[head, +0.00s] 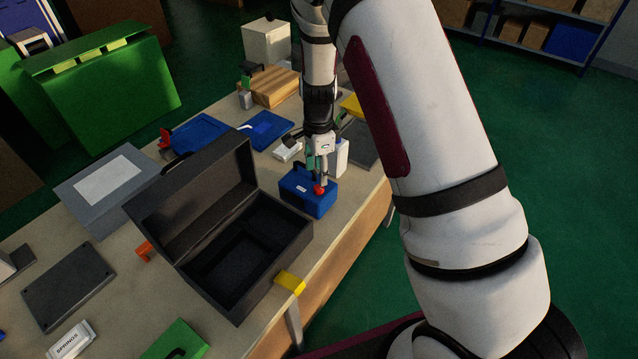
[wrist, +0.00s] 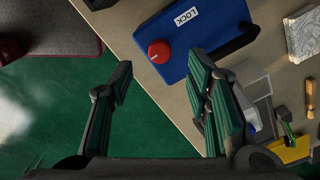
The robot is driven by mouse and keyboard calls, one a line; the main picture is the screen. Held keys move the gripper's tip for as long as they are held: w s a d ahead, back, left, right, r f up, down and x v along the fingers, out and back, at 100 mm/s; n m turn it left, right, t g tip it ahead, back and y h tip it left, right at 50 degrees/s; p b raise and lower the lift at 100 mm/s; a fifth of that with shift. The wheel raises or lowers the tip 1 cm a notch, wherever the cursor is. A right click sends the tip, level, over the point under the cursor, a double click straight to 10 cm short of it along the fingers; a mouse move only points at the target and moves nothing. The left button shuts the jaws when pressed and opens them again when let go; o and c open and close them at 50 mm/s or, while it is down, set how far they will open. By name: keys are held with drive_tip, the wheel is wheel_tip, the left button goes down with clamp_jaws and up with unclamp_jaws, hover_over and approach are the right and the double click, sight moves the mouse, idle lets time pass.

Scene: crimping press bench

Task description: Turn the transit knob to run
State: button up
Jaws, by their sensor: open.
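The red transit knob (wrist: 159,51) sits on a blue unit (wrist: 213,30) with a white label reading LOCK beside the knob. In the head view the blue unit (head: 300,192) stands near the bench's edge, and the red knob (head: 320,190) shows below my gripper (head: 319,176). In the wrist view my gripper (wrist: 162,75) is open and empty, its green-padded fingers spread to either side of the knob's line. The knob lies just past the fingertips, and I see no contact. Any RUN mark is not visible.
An open black case (head: 235,262) stands on the bench (head: 225,337) left of the blue unit. A white block (head: 342,157) stands close behind it. A wooden-handled tool (wrist: 309,95) lies at the right of the wrist view. Green floor is free beyond the bench edge.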

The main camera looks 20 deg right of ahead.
sight(319, 187)
wheel_tip(319, 187, down, 6)
drive_tip(key=shift+r, duration=0.1)
idle(0.4)
clamp_jaws()
